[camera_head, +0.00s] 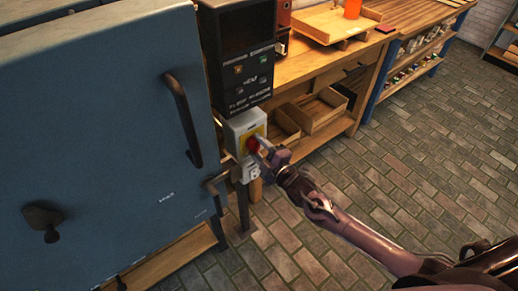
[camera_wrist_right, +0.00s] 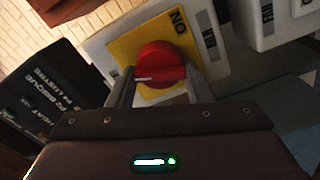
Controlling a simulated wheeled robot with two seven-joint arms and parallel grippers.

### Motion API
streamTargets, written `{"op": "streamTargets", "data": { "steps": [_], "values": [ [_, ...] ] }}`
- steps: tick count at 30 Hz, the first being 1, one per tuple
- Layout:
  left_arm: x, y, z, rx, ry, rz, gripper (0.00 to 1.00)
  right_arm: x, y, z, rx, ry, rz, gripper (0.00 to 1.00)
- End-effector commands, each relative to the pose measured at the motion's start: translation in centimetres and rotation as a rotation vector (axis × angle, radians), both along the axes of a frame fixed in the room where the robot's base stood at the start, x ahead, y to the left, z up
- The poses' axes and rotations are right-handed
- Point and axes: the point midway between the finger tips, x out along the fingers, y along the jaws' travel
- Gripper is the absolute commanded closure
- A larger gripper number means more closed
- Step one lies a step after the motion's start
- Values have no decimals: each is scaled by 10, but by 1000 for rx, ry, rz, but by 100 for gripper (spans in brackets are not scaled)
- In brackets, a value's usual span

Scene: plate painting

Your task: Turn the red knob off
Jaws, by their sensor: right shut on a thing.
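The red knob (camera_wrist_right: 160,64) sits on a yellow plate (camera_wrist_right: 125,48) on a light grey switch box (camera_wrist_right: 100,38). An "ON" label shows on the plate near the knob. In the head view the knob (camera_head: 252,144) is on the box (camera_head: 240,124) beside the blue cabinet, partly covered by my gripper. My right gripper (camera_head: 262,150) reaches it from the lower right. In the wrist view its two fingers (camera_wrist_right: 158,82) are on either side of the knob, shut on it. My left gripper does not show.
A large blue cabinet (camera_head: 100,130) with a dark handle (camera_head: 183,118) fills the left. A black control panel (camera_head: 240,60) stands above the switch box. A wooden workbench (camera_head: 310,65) with trays (camera_head: 315,112) is behind. The brick floor (camera_head: 430,150) at right is clear.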

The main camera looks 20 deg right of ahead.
Motion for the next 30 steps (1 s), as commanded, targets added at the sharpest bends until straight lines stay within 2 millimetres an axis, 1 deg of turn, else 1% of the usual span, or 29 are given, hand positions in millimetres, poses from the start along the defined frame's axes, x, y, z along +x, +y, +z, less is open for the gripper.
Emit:
{"op": "streamTargets", "data": {
  "steps": [6,15,21,30],
  "values": [
    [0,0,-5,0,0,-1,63,0,1,-2,-166,-60,2,76],
    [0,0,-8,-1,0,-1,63,-1,1,-3,-315,-113,2,76],
    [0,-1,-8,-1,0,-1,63,-1,1,-3,-360,-129,2,76],
    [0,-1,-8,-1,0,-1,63,-1,1,-3,-373,-134,2,76]
  ]
}}
